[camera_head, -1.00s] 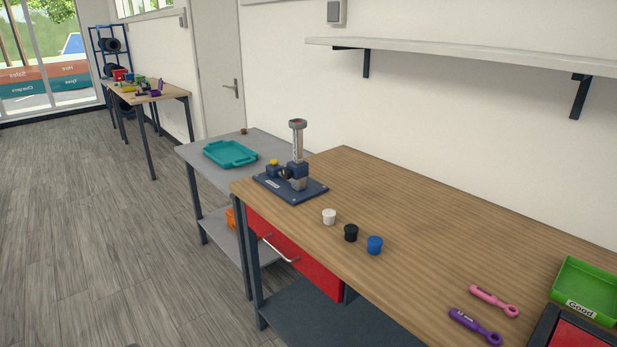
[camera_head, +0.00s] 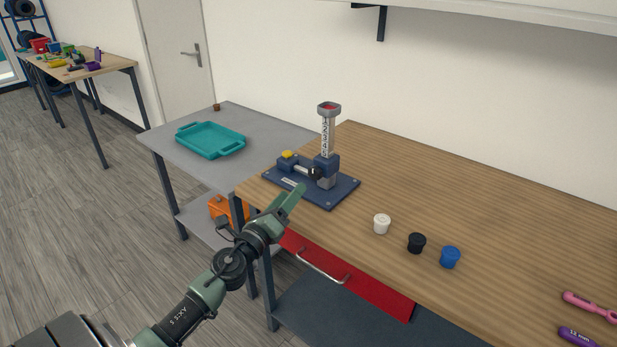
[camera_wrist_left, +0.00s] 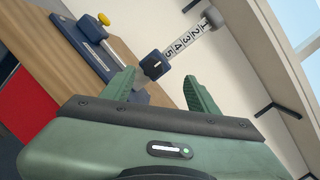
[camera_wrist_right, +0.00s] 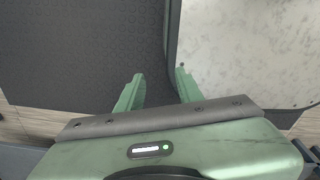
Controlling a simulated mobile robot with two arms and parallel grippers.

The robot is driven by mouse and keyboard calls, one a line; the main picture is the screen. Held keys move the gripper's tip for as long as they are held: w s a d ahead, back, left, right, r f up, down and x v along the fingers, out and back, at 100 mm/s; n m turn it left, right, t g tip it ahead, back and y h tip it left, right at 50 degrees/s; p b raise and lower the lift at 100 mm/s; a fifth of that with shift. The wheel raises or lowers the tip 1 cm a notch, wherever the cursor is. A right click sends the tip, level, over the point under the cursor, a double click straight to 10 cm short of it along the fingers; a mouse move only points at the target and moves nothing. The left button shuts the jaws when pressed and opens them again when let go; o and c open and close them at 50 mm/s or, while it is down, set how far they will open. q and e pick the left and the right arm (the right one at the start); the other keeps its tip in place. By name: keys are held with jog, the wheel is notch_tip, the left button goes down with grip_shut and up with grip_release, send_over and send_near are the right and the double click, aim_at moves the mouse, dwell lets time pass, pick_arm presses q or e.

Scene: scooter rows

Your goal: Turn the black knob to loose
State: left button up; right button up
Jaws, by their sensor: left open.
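A device with a dark blue base plate (camera_head: 342,190) stands on the wooden table. It has an upright numbered column (camera_head: 327,135) with a grey cup on top, a yellow button (camera_head: 288,155) and a round black knob (camera_head: 314,173) low at the front of the column. In the left wrist view the numbered column (camera_wrist_left: 185,40) rises beyond the fingers; I cannot make out the knob's setting. My left gripper (camera_head: 291,196) is open and empty, in front of the base plate and apart from the knob. My right gripper (camera_wrist_right: 159,75) is open and empty, away from the device.
A teal tray (camera_head: 211,139) sits on the grey side table. A red drawer (camera_head: 350,285) is under the front edge. Pink and purple tools lie at the far right.

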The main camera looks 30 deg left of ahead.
aim_at(313, 175)
pick_arm(q)
jog(key=w+m+h, duration=0.1)
jog(key=m, duration=0.1)
jog(key=m+h, duration=0.1)
jog(key=m, duration=0.2)
jog(key=w+a+m+g, duration=0.1)
jog(key=m, duration=0.1)
jog(key=shift+w+a+f+h, duration=0.1)
jog(key=shift+w+f+h, duration=0.05)
jog(key=shift+w+h, duration=0.2)
jog(key=shift+w+a+f+m, duration=0.1)
jog(key=shift+w+a+m, duration=0.05)
jog(key=shift+m, duration=0.35)
jog(key=w, duration=0.6)
jog(key=shift+d, duration=0.3)
jog(key=shift+w, duration=0.7)
pick_arm(e)
jog(key=shift+a+f, duration=0.1)
jog(key=shift+a, duration=0.05)
pick_arm(q)
grip_shut()
pick_arm(e)
jog(key=shift+d, duration=0.35)
pick_arm(q)
jog(key=shift+h, duration=0.25)
pick_arm(e)
jog(key=shift+d+r, duration=0.1)
jog(key=shift+r, duration=0.1)
